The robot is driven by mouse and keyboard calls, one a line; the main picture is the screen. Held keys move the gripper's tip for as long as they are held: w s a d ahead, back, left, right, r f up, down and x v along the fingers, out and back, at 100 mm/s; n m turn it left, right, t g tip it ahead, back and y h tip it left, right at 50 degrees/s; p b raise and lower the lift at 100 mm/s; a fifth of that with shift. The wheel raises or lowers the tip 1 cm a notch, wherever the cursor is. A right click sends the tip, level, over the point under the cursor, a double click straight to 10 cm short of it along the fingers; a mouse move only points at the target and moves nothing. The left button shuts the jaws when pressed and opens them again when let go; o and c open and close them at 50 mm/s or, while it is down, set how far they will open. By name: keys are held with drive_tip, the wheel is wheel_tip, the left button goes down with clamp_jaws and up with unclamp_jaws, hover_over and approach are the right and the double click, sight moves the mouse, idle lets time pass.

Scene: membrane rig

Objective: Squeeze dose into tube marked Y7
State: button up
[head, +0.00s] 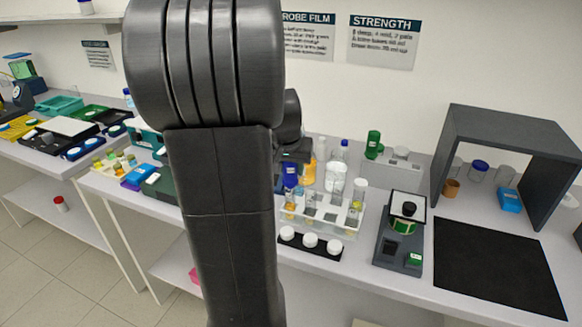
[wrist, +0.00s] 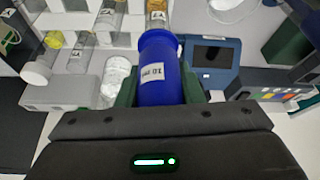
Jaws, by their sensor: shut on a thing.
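My gripper (wrist: 160,88) is shut on a blue bottle (wrist: 161,66), its green fingers on either side. The bottle has a white label, which I cannot read surely. In the head view the blue bottle (head: 291,174) hangs below my wrist at the rack's left end. A clear tube (wrist: 157,12) with amber content and a label shows just beyond the bottle's far end. I cannot tell whether they touch. Other labelled tubes (wrist: 105,22) stand in the clear rack (head: 346,229). I cannot read which tube is Y7.
Three white caps (head: 310,240) lie on a black strip in front of the rack. A green bottle (head: 373,144) stands behind. My arm hides the bench's left middle.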

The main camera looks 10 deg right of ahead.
drive_tip(key=shift+r+p, duration=3.55)
drive_tip(key=shift+r, duration=1.4)
